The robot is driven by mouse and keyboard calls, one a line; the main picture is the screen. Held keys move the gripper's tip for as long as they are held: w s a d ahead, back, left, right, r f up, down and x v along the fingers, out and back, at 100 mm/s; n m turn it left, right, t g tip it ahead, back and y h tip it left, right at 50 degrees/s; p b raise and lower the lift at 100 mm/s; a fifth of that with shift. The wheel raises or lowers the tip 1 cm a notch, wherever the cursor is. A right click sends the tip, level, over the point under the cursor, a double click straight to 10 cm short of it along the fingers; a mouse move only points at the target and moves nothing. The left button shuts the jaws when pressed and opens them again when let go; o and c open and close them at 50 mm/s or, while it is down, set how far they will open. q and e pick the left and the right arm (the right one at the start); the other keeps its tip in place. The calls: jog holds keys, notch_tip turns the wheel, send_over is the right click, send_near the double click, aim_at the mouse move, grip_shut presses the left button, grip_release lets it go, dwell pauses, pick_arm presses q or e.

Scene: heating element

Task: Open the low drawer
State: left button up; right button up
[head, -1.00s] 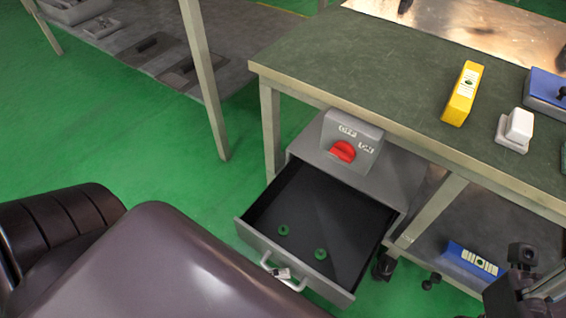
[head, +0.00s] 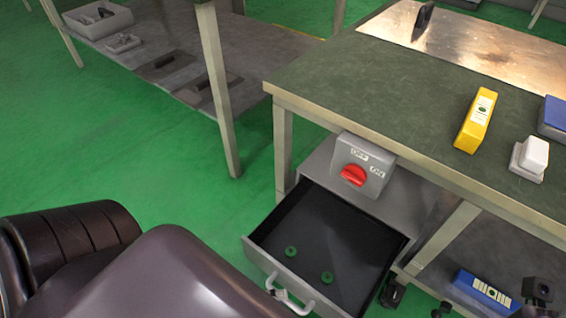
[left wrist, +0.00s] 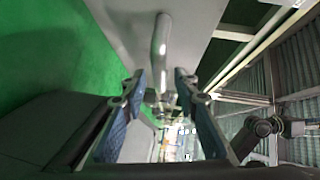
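The low drawer (head: 262,262) is pulled out of a grey cabinet under the workbench, in the middle of the head view. Two green rings (head: 327,277) lie on its dark floor. Its light metal handle (head: 303,308) is on the front face. A small tip of my left gripper (head: 280,294) shows at the handle; my arm hides the rest. In the left wrist view my left gripper (left wrist: 160,78) has its fingers apart, with the handle bar (left wrist: 160,45) in line between them and visible gaps at both sides. My right gripper is not seen.
A red knob (head: 353,175) marked OFF and ON is on the cabinet above the drawer. The green-topped workbench (head: 350,90) carries a yellow box (head: 476,121) and a white block (head: 531,158). A bench leg (head: 217,90) stands left. Green floor is clear left of the drawer.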

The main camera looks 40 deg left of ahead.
pick_arm(q)
jog(key=v, duration=0.9)
jog(key=shift+s+a, duration=0.25)
